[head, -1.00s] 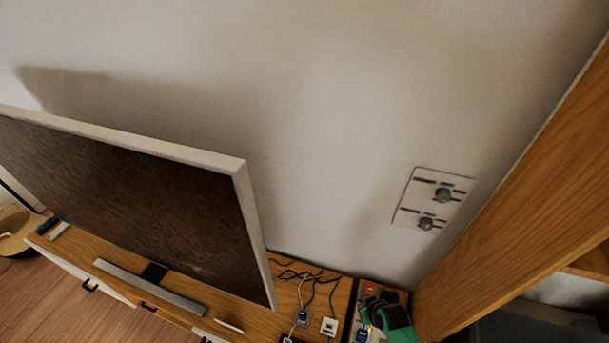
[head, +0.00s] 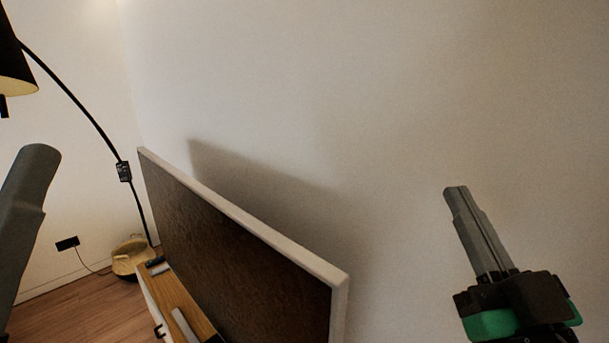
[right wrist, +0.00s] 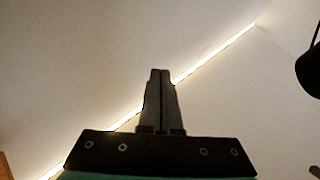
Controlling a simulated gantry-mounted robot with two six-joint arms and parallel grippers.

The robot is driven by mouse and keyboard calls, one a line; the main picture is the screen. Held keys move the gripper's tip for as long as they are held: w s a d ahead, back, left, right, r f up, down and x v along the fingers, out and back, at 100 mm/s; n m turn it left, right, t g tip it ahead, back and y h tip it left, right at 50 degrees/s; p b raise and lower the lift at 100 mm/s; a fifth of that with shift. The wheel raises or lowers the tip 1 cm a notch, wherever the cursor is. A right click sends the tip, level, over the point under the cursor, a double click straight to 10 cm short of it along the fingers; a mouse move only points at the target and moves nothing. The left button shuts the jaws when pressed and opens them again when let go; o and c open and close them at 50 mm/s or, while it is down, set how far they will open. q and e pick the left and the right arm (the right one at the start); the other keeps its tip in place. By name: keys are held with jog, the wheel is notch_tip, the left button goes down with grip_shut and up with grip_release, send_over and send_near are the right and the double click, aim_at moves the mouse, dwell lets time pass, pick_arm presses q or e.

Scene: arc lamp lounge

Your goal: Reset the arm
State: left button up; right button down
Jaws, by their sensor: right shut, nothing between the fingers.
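My right gripper (head: 457,190) points up in front of the bare wall at the right of the head view. Its grey fingers are together and empty. In the right wrist view the right gripper (right wrist: 161,73) also shows shut, with nothing between the fingers and a bright strip of light on the surface beyond. A grey part that looks like my left gripper (head: 38,150) stands at the left edge of the head view. Most of it is cut off, so its opening cannot be told.
A large dark screen with a pale frame (head: 240,220) stands on a wooden cabinet (head: 193,308). The wall (head: 400,100) around my right gripper is clear.

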jog(key=s+r+t+p, duration=0.3)
jog(key=s+r+t, duration=0.1)
jog(key=s+r, duration=0.75)
notch_tip(320, 180, up, 16)
jog(key=p, duration=1.7)
notch_tip(320, 180, down, 61)
jog(key=b, duration=6.1)
jog(key=shift+d+m+y, duration=0.15)
jog(key=shift+m+y, duration=0.25)
jog(key=shift+f, duration=0.1)
